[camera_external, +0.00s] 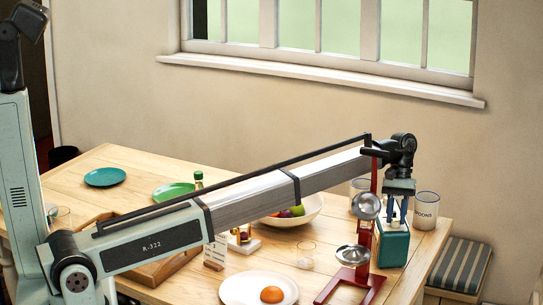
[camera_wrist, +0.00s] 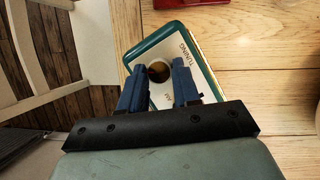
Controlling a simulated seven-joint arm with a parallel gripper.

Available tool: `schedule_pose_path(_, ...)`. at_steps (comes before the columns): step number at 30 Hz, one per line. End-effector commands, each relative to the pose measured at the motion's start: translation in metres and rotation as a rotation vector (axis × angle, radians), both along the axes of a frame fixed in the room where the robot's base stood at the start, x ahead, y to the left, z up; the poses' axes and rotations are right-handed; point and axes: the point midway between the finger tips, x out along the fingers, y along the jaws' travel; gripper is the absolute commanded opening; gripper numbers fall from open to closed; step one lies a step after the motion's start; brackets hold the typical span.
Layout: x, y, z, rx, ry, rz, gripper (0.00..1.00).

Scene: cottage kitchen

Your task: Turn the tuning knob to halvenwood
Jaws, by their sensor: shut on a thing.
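The radio is a teal box (camera_external: 393,247) at the table's right edge in the external view, under my gripper (camera_external: 397,212). In the wrist view its teal rim (camera_wrist: 150,42) surrounds a pale top panel with the word TUNING along the right side. The tuning knob (camera_wrist: 159,71), round with a dark brown top, sits in that panel. My gripper (camera_wrist: 158,74) points down with one blue finger on each side of the knob, shut on it. Station names and any pointer are too small or hidden to read.
A red scale (camera_external: 362,275) with metal pans stands just left of the radio. A plate with an orange yolk-like item (camera_external: 258,289) and a fruit bowl (camera_external: 298,217) are further left. A striped stool (camera_external: 461,266) is right of the table.

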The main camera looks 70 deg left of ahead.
Motion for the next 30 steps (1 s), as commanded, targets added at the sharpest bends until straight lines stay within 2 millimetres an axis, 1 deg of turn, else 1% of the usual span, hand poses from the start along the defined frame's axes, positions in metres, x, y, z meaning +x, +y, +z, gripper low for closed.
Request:
schedule_pose_path(7, 0.0004, -0.0002, 0.0002, 0.001, 0.000, -0.053, 0.01)
schedule_pose_path(19, 0.0001, -0.0004, 0.0002, 0.001, 0.000, -0.059, 0.01)
schedule_pose_path(20, 0.0001, -0.0003, 0.0002, 0.001, 0.000, -0.058, 0.33)
schedule_pose_path(21, 0.0001, -0.0003, 0.0002, 0.001, 0.000, -0.058, 0.37)
schedule_pose_path(23, 0.0001, -0.0003, 0.0002, 0.000, 0.000, -0.057, 0.42)
schedule_pose_path(30, 0.0002, -0.0002, 0.0003, 0.000, 0.000, -0.057, 0.42)
